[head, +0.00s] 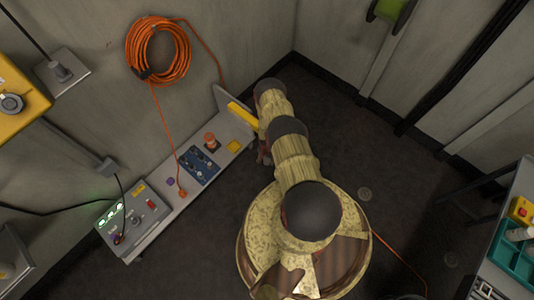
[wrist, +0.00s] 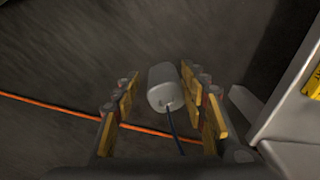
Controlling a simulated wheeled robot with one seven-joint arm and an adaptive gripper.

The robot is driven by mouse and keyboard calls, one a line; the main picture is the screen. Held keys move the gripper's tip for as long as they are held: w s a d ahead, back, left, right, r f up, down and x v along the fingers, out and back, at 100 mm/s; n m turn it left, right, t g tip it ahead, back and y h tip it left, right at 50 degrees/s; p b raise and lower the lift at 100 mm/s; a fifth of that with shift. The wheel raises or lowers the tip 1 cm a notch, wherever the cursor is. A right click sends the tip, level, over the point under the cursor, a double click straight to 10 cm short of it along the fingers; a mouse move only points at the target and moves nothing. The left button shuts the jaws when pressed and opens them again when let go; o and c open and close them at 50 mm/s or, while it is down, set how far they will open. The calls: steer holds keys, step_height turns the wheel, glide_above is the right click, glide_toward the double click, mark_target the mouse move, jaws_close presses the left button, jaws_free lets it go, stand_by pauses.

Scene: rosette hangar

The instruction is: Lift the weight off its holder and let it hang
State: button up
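The weight, a light grey cylinder (wrist: 163,88), shows in the wrist view between and beyond my fingers. A thin dark blue cord (wrist: 174,131) runs from its near end toward the bottom of the picture. My gripper (wrist: 161,104) is open, its yellow finger pads on either side of the weight. A clear gap shows on the left; the right pads look close to the weight, but I cannot tell if they touch. No holder under the weight can be made out. In the head view my arm hides the weight and most of my gripper (head: 263,157).
A wall bench (head: 217,157) carries a control box (head: 129,218), a blue switch panel (head: 199,165) and an orange-topped knob (head: 211,139). A yellow bar (head: 243,114) stands at its far end. An orange cable (wrist: 55,112) crosses the dark floor. A teal tray (head: 512,250) is at right.

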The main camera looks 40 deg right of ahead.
steer(key=shift+o, duration=1.1)
steer(key=shift+s, duration=0.1)
step_height(320, 180, up, 12)
